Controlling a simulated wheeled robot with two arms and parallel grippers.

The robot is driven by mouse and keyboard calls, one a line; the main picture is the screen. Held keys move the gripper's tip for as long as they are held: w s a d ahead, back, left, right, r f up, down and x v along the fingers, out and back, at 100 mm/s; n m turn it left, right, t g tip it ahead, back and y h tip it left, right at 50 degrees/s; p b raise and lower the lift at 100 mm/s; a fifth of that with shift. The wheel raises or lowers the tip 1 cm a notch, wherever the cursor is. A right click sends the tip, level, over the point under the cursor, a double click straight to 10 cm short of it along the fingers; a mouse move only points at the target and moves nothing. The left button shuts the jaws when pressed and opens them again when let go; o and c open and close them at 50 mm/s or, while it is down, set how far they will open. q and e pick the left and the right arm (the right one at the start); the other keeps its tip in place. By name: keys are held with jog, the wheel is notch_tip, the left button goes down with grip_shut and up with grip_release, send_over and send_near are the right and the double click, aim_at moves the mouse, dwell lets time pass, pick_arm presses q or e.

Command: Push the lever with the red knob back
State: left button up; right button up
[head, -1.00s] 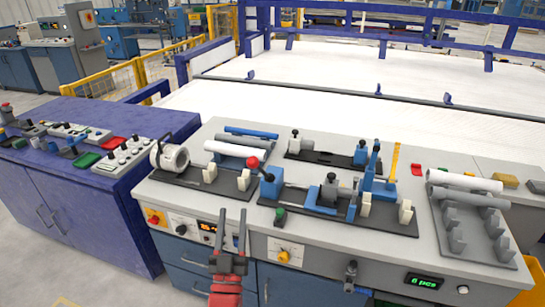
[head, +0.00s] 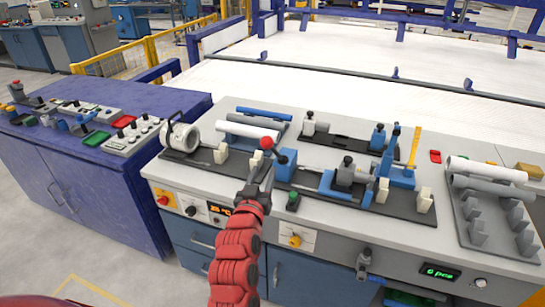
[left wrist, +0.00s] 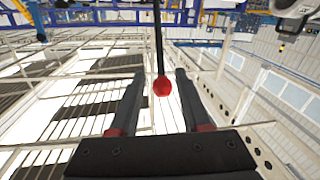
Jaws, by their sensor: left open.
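The red knob (head: 267,143) tops a dark lever that rises from a blue block (head: 287,164) at the front of the bench fixture. In the left wrist view the knob (left wrist: 162,87) and its thin dark rod show between the two fingers. My left gripper (head: 261,169) is open and empty, just in front of and below the knob in the head view. It also shows in the left wrist view (left wrist: 161,76), fingers on either side of the knob. Whether either finger touches it I cannot tell. My right gripper is out of view.
Left of the lever stand a grey-white ring clamp (head: 180,139) and a white pipe (head: 247,130). Right of it are a vise-like fixture (head: 345,177) and a yellow lever (head: 414,146). A grey pipe rack (head: 480,215) stands at the right. A green button (head: 293,199) sits at the bench front.

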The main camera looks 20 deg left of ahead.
aim_at(272, 150)
pick_arm(q)
jog(key=w+p, duration=0.1)
jog(key=w, duration=0.2)
jog(key=w+a, duration=0.1)
jog(key=w, duration=0.3)
jog(key=w+p, duration=0.1)
jog(key=w, duration=0.3)
jog(key=shift+a+r+p, duration=0.15)
jog(key=shift+p, duration=0.2)
jog(key=shift+w, duration=0.35)
grip_shut()
dwell(0.6)
